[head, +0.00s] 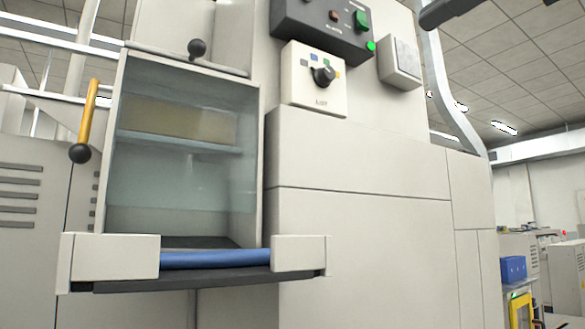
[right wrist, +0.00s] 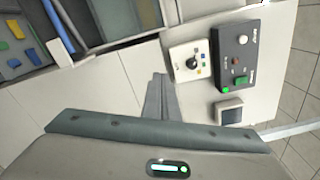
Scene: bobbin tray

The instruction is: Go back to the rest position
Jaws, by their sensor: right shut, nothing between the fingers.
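My right gripper (head: 430,17) shows at the top right edge of the head view as a dark grey tip, mostly cut off by the frame. In the right wrist view its fingers (right wrist: 160,80) are together with nothing between them. Behind them is the pale front of a machine (head: 360,225). The fingers appear apart from the machine, left of and below its dial box in the wrist view. My left gripper is in neither view.
The machine has a glass-fronted chamber (head: 180,185), a ledge with a blue bar (head: 215,258), a dial box (head: 314,92), a dark button panel (head: 335,25) and a yellow lever (head: 88,110). Coloured pieces (right wrist: 15,28) lie at the wrist view's upper left.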

